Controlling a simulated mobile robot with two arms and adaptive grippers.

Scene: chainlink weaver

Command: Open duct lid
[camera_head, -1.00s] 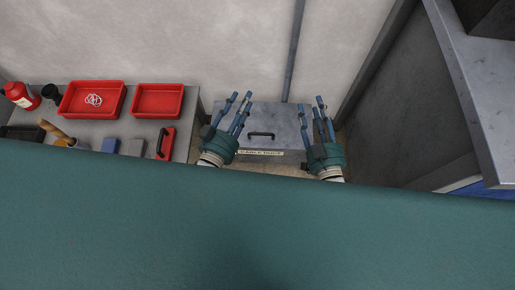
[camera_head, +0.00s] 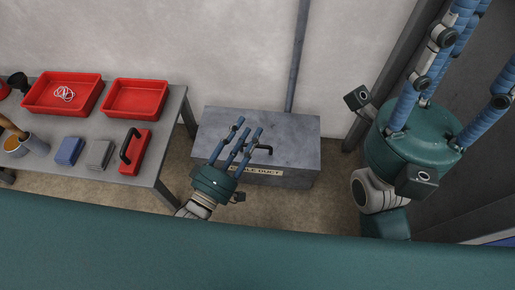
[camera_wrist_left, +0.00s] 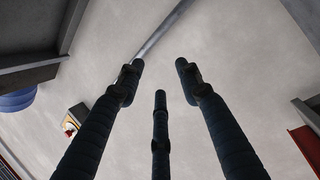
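The duct is a grey metal box (camera_head: 300,165) on the floor against the wall, labelled CABLE DUCT. Its flat lid (camera_head: 295,128) is shut, with a black handle (camera_head: 264,149) near the front edge. My left gripper (camera_head: 245,137) is in front of the lid in the head view, its fingers hiding part of the handle and label; I cannot tell whether they touch. In the left wrist view its three fingers (camera_wrist_left: 160,85) are spread with nothing between them. My right gripper (camera_head: 455,50) is raised close to the head camera, fingers spread and empty, tips cut off by the top edge.
A grey table (camera_head: 170,150) on the left holds two red trays, one with white rings (camera_head: 64,94), a red case (camera_head: 136,152), blue (camera_head: 70,150) and grey (camera_head: 99,154) blocks and a cup (camera_head: 32,147). A pipe (camera_head: 297,60) runs up the wall behind the duct.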

